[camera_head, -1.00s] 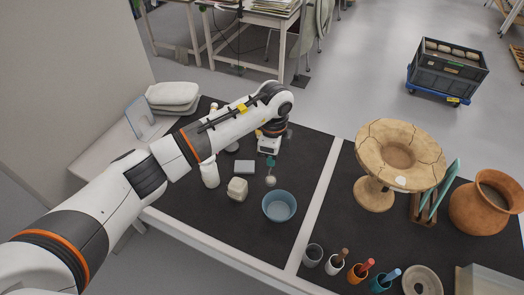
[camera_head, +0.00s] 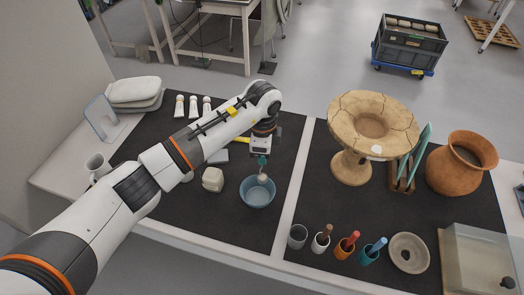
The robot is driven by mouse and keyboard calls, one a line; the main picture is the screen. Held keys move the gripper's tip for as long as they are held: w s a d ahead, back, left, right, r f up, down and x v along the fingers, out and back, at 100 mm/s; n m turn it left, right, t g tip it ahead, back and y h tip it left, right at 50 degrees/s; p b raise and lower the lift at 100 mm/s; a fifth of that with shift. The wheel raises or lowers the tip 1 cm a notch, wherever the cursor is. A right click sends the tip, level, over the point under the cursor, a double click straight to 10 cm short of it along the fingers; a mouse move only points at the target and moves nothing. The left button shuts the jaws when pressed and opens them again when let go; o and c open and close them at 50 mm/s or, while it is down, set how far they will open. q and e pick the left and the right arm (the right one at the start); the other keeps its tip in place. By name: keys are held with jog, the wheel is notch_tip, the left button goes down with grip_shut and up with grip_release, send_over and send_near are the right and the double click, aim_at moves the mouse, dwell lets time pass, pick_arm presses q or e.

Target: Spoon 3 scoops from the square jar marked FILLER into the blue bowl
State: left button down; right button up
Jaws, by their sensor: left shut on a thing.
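My left gripper (camera_head: 262,152) is shut on a small spoon with a teal handle (camera_head: 262,161) and points down. The spoon's pale end (camera_head: 263,177) is over the far part of the blue bowl (camera_head: 257,193). Whether it carries filler, and whether it touches the bowl, I cannot tell. A squarish cream jar (camera_head: 213,180) stands just left of the bowl; no marking on it can be read, and its contents do not show clearly. My right gripper is out of view.
Cups with coloured handles (camera_head: 320,243) line the front right. A cracked pedestal vessel (camera_head: 351,168) and an orange pot (camera_head: 456,168) stand at right. The mat in front of the bowl is clear.

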pick_arm(q)
notch_tip(320, 180, down, 2)
jog(key=shift+f+b, duration=0.1)
jog(key=shift+b, duration=0.5)
jog(key=s+a+f+t+h+b, duration=0.2)
jog(key=a+f+t+h+b, duration=0.1)
jog(key=a+f+h+b, duration=0.5)
jog(key=shift+s+a+f+h+b, duration=0.3)
jog(key=shift+a+h+b, duration=1.4)
jog(key=shift+h+b, duration=1.6)
jog(key=shift+r+y+b, duration=0.1)
jog(key=shift+y+b, duration=0.3)
jog(key=shift+y, duration=0.1)
